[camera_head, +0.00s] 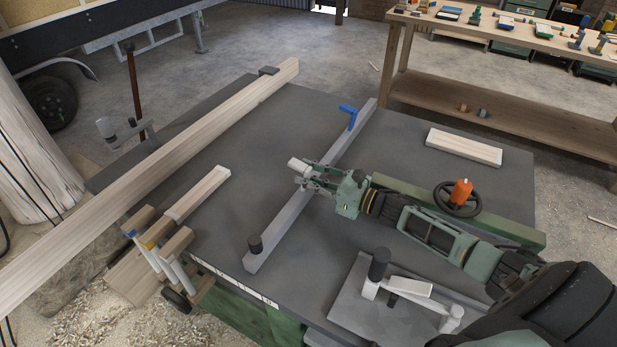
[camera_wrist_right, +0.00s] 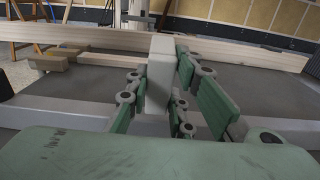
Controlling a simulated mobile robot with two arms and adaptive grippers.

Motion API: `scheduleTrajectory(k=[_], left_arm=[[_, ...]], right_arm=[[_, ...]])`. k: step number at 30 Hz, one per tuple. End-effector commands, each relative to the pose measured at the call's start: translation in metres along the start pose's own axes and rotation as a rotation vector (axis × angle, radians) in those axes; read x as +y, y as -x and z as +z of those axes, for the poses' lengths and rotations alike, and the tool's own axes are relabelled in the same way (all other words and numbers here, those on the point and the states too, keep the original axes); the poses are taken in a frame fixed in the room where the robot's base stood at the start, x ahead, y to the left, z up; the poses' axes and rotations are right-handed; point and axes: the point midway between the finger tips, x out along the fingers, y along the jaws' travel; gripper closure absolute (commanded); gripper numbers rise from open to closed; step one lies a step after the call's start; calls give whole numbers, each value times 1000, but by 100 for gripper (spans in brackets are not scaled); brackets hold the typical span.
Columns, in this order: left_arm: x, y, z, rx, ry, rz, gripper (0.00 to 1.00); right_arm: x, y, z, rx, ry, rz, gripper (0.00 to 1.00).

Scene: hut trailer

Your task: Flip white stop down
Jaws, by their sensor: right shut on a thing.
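The white stop (camera_head: 299,164) is a small pale block at the long grey rail (camera_head: 290,214) on the dark table. My right gripper (camera_head: 311,174) reaches in from the right and is shut on the stop. In the right wrist view the stop (camera_wrist_right: 160,72) stands between the green finger pads and reaches above them. Its lower end is partly hidden by the fingers and the gripper body. I cannot tell whether it touches the rail. A blue stop (camera_head: 349,113) sits on the rail's far end, apart from the gripper. My left gripper is not in view.
A long wooden beam (camera_head: 170,149) crosses the table's left side. A short board (camera_head: 198,193) lies left of the rail, another (camera_head: 464,147) at the right. A handwheel with an orange knob (camera_head: 461,191) stands beside my right arm. A plate with a white lever (camera_head: 411,285) is at front right.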

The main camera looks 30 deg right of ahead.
Motion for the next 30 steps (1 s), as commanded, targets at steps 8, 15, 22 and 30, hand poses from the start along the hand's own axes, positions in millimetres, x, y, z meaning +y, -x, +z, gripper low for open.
scheduleTrajectory(k=[8,15,22,30], left_arm=[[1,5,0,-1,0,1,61],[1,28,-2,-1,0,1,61],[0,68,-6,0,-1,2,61],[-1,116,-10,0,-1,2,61]], right_arm=[[0,-1,2,19,6,1,100],[0,-6,9,126,13,3,100],[-1,-14,14,299,15,2,100],[-1,-22,13,472,13,1,100]])
